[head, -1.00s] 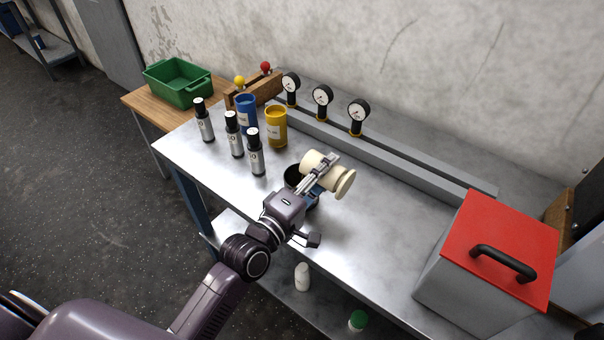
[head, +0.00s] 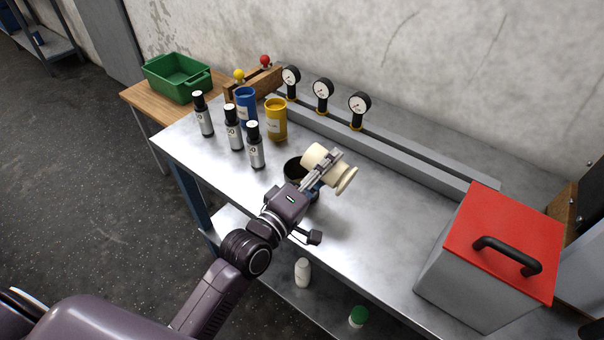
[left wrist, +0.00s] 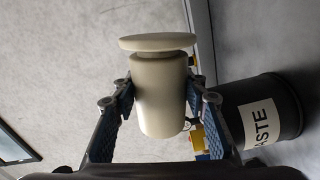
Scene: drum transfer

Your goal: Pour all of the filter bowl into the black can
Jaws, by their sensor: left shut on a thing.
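My left gripper (head: 326,171) is shut on the cream filter bowl (head: 345,174), with one finger on each side of its body in the left wrist view (left wrist: 160,105). The bowl is tipped well over, nearly on its side, above the bench. Its wide flange end points to the lower right in the head view. The black can (head: 292,166) stands on the bench just behind and left of the gripper, partly hidden by it. In the left wrist view the can (left wrist: 287,98) shows a label reading "ASTE", beside the bowl. I cannot see the bowl's contents. My right gripper is not in view.
Several dark bottles (head: 255,150), a blue can (head: 245,108) and a yellow can (head: 276,120) stand left of the black can. Gauges (head: 358,108) line the back rail. A red-lidded box (head: 500,235) stands at the right. The bench between is clear.

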